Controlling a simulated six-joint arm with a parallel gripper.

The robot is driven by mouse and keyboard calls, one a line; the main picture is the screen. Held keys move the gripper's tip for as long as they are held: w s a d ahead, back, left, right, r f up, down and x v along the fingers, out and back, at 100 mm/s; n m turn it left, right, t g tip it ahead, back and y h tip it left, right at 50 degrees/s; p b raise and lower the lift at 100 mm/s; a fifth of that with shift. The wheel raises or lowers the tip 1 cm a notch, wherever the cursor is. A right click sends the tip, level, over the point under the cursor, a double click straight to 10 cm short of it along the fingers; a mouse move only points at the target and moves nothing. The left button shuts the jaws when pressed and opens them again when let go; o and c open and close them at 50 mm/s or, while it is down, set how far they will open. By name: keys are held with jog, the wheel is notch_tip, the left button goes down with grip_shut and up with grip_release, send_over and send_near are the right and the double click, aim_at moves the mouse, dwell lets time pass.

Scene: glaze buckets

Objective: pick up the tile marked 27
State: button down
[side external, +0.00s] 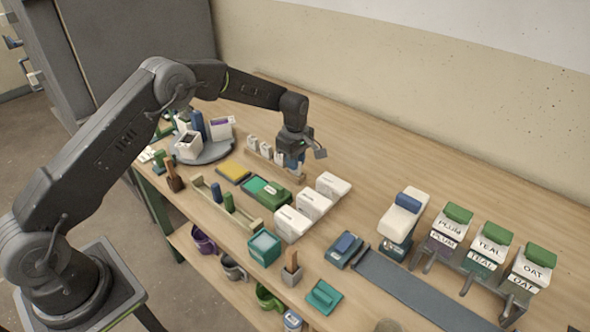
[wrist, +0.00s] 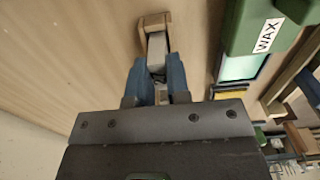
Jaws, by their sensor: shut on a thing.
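A wooden rack (side external: 297,177) holds a short row of small white tiles (side external: 265,149) near the middle of the table. The marks on them are too small to read. My gripper (side external: 293,161) points down at the right end of this row. In the wrist view, its two blue fingers (wrist: 157,80) are closed around a pale tile (wrist: 157,45). The rack's wooden end (wrist: 155,20) shows just beyond it. No number is readable on the held tile, so I cannot tell whether it is 27. I cannot tell whether it is clear of the rack.
A green box marked WAX (wrist: 262,30) lies close beside the rack. White boxes (side external: 313,204) stand in front, and a grey turntable (side external: 207,153) with several items stands left. Labelled containers with green lids (side external: 490,240) stand far right. The table behind the rack is clear.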

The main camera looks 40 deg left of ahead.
jog(key=shift+r, duration=3.8)
